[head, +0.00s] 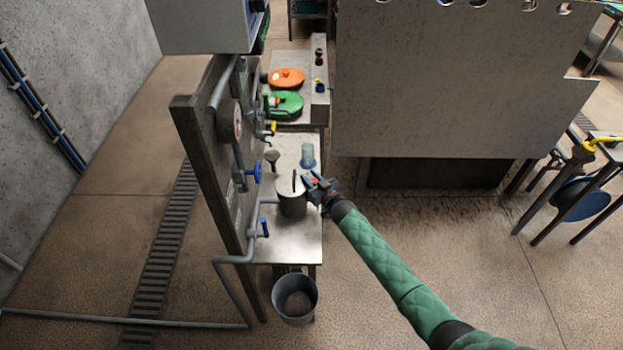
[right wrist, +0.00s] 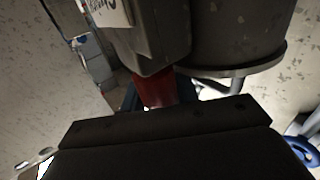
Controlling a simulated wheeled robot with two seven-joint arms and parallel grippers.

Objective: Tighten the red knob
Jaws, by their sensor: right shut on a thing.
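The red knob (right wrist: 155,90) shows in the right wrist view below a dark grey housing (right wrist: 158,38), just past the black body of my right gripper. In the head view only a small red patch (head: 313,181) shows at the jaws. My right gripper (head: 317,187) reaches in from the right beside a grey metal cylinder (head: 291,205) on a steel table (head: 285,247). It is shut on the red knob. Its fingertips are mostly hidden in both views. My left gripper is not in view.
A pipe panel (head: 190,130) with blue valves stands left of the table. A blue clear cup (head: 307,155) is behind the gripper. A bucket (head: 295,299) stands on the floor in front. A large grey cabinet (head: 440,90) is at the back right. Floor right of the table is open.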

